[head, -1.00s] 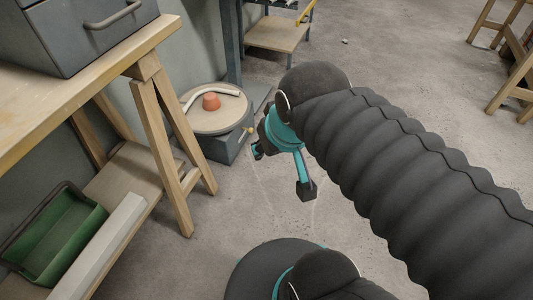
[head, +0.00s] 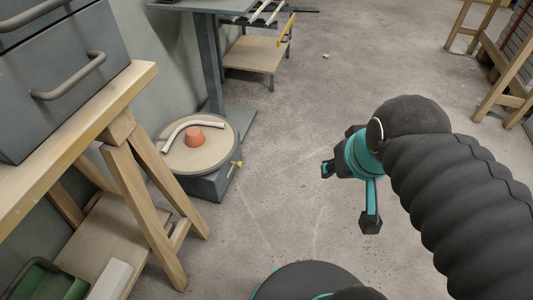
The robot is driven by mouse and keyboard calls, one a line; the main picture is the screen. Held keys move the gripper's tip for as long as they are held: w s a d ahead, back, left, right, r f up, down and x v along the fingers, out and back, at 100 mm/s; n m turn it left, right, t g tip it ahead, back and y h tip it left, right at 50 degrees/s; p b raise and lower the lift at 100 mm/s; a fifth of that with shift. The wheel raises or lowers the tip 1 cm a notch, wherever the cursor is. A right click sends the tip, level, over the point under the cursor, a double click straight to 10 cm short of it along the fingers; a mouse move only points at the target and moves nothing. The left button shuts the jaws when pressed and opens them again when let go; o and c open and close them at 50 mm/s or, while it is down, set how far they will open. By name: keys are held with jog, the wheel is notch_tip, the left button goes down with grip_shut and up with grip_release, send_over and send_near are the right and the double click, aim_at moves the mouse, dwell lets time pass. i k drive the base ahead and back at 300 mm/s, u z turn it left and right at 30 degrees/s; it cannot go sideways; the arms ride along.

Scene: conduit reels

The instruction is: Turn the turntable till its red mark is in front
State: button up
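The turntable (head: 203,159) is a round beige disc on a low grey box base (head: 211,187), left of centre in the head view. An orange-red tapered piece (head: 194,136) stands near its middle, and a pale curved conduit piece (head: 173,134) lies along its far left side. A small yellow piece (head: 237,164) sticks out at the right of the base. I cannot make out a separate red mark on the rim. My gripper (head: 349,195) is open and empty, its fingers spread, above the floor to the right of the turntable and apart from it.
A wooden trestle bench (head: 140,95) with a grey drawer box (head: 75,60) stands close on the left. A green bin (head: 50,282) sits on its lower shelf. A metal stand (head: 208,70) rises behind the turntable. The floor between turntable and gripper is clear.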

aim_at(197, 150)
jog(key=u, duration=0.05)
jog(key=i, duration=1)
jog(key=u, duration=0.8)
